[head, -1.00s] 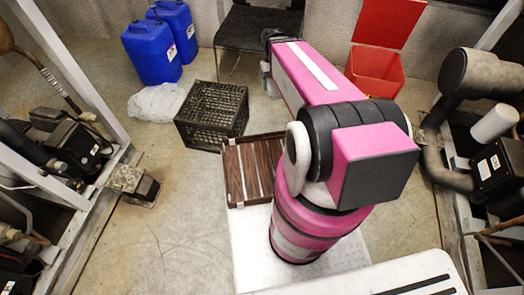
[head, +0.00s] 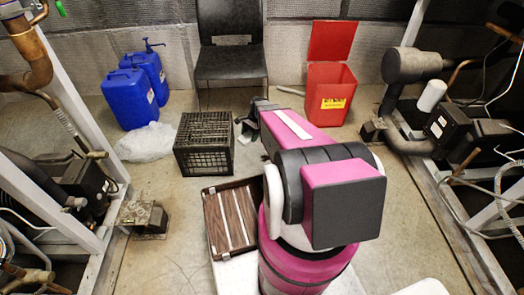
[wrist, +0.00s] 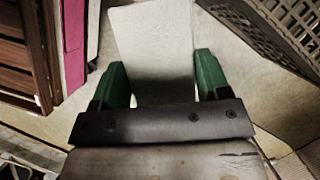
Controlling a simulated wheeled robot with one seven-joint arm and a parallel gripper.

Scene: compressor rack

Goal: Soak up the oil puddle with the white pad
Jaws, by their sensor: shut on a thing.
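The white pad (wrist: 152,45) is a flat pale sheet in the wrist view. It sits between the two green fingers of my gripper (wrist: 155,88) and extends out beyond their tips. My gripper is shut on it. In the head view my gripper (head: 249,126) is at the far end of my pink arm, just right of the black crate. The pad is too small there to make out clearly. I cannot clearly make out the oil puddle in either view; my arm covers part of the floor.
A black crate (head: 204,158) stands left of my gripper, and a brown slatted tray (head: 216,226) lies nearer. A plastic bag (head: 145,141), blue jugs (head: 128,100), a black chair (head: 231,66) and a red bin (head: 331,100) stand farther back. Compressor racks line both sides.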

